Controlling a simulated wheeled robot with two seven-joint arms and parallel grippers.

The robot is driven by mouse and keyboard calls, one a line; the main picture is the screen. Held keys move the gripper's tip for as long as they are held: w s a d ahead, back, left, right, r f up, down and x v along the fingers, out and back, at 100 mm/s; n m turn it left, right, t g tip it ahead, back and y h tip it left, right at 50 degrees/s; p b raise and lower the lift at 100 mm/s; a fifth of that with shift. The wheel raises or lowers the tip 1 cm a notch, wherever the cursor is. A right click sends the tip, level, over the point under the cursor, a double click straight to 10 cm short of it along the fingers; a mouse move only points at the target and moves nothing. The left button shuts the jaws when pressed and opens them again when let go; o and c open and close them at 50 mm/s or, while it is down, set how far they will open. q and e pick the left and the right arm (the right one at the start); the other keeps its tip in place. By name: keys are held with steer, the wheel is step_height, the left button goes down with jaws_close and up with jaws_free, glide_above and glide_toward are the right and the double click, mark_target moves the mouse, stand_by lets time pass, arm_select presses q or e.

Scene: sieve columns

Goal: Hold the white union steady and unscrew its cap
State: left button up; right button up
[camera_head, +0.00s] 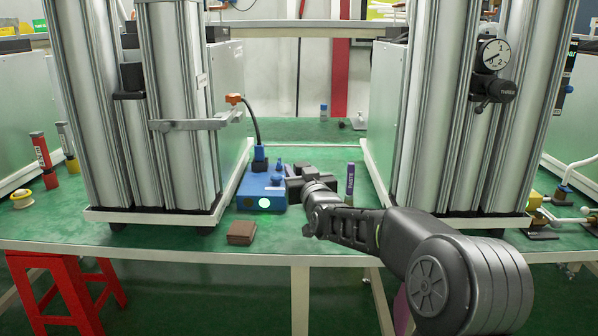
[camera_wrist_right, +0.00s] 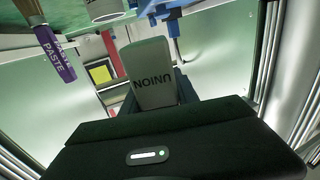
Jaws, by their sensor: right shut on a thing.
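A whitish block (camera_wrist_right: 152,75) printed UNION sits between the dark fingers of my right gripper (camera_wrist_right: 152,90) in the right wrist view, the letters upside down. The fingers are shut on it. In the head view my right gripper (camera_head: 292,178) reaches in from the right, just beside a blue box at the middle of the bench. I cannot make out the union's cap for certain. My left gripper is not in view.
The blue box (camera_head: 262,198) has a lit round lamp and a cable. A purple PASTE tube (camera_head: 350,178) stands right of the gripper. A brown block (camera_head: 241,232) lies near the bench's front edge. Tall metal columns (camera_head: 175,100) flank the bench.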

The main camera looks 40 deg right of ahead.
jaws_close()
stand_by(1.4)
